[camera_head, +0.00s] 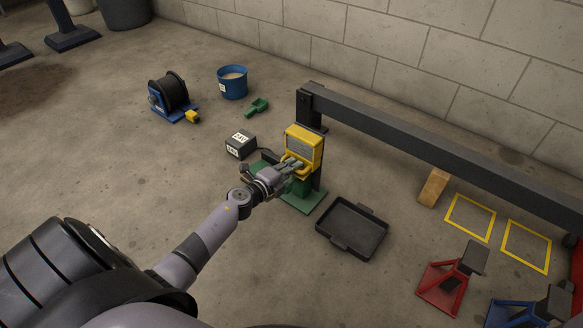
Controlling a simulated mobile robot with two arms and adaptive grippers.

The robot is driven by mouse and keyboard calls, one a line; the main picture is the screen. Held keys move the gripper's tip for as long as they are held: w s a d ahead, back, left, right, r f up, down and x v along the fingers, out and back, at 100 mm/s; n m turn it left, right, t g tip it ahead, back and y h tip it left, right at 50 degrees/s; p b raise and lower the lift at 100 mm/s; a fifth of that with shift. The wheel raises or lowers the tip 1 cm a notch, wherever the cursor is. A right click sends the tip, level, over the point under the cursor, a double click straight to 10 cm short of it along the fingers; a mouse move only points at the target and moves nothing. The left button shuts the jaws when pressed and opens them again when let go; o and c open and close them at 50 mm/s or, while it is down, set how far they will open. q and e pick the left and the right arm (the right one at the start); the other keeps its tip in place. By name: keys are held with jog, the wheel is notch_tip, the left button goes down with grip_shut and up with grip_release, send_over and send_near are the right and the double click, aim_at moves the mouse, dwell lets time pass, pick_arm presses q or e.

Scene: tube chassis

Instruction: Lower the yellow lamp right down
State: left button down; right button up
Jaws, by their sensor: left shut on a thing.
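The yellow lamp (304,146) is a boxy work light with a grey face. It stands raised on a green base (304,201), close to a dark upright of the long beam. My left gripper (292,166) is at the lamp's lower front and is shut on it; the fingers hide part of its lower edge and the mount below. My right gripper does not show.
A dark beam (420,143) runs behind the lamp to the right. A black tray (352,228) lies in front, and a dark labelled box (240,144) sits left. Open floor lies left.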

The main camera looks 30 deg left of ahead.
pick_arm(q)
jog(key=shift+s+f, duration=0.1)
jog(key=shift+f, duration=0.2)
jog(key=c, duration=1.8)
grip_release()
jog(key=shift+f, duration=0.1)
jog(key=shift+c, duration=0.2)
jog(key=shift+o, duration=0.9)
jog(key=d+v, duration=0.1)
jog(key=v, duration=1.1)
jog(key=shift+a, duration=0.4)
